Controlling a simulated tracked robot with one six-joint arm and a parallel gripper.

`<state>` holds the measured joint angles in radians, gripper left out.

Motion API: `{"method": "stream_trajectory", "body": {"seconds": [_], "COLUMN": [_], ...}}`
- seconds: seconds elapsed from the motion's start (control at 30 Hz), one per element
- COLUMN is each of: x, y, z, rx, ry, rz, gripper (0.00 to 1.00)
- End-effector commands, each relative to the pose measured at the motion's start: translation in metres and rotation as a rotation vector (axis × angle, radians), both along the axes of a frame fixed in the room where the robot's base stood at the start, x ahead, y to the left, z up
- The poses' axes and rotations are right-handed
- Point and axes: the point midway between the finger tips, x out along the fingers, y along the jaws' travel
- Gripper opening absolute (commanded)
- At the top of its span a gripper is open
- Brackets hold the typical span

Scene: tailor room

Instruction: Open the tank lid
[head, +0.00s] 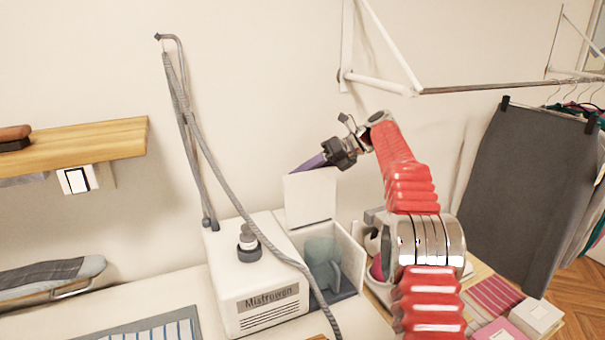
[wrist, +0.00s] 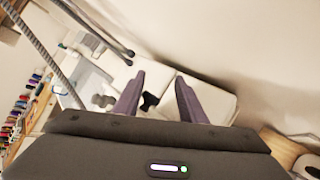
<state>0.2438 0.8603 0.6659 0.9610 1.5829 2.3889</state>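The white steam generator (head: 250,290) marked "Mistrowen" stands on the table. Its tank compartment (head: 352,262) at the right side is uncovered and shows a blue-green translucent tank (head: 322,258) inside. The white lid (head: 310,197) stands raised, roughly upright, at the back of the compartment. My gripper (head: 308,164) is just above the lid's top edge, fingers pointing left and down; I cannot tell if they touch it. In the wrist view my gripper's purple fingers (wrist: 158,88) are spread apart, with nothing clearly held. A small dark shape (wrist: 149,102) shows between them.
A grey hose (head: 215,165) runs from a wall-side stand down across the generator's front. A dark knob (head: 249,250) sits on the generator's top. A wooden shelf (head: 90,143) is at left; a rail (head: 480,88) with hanging clothes is at right. The wall is close behind.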

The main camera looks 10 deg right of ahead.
Motion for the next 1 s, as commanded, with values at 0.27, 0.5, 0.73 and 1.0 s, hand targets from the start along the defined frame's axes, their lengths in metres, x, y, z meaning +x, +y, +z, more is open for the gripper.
{"method": "stream_trajectory", "body": {"seconds": [0.27,0.5,0.73,1.0], "x": [0.000,-0.001,-0.007,-0.013], "y": [-0.001,-0.010,-0.035,-0.055], "z": [-0.010,-0.003,0.016,0.032], "rx": [-0.004,-0.004,-0.004,-0.003], "ry": [0.015,0.011,0.005,0.006], "rz": [0.002,-0.001,-0.006,-0.003], "gripper": [0.38,0.38,0.38,0.38]}}
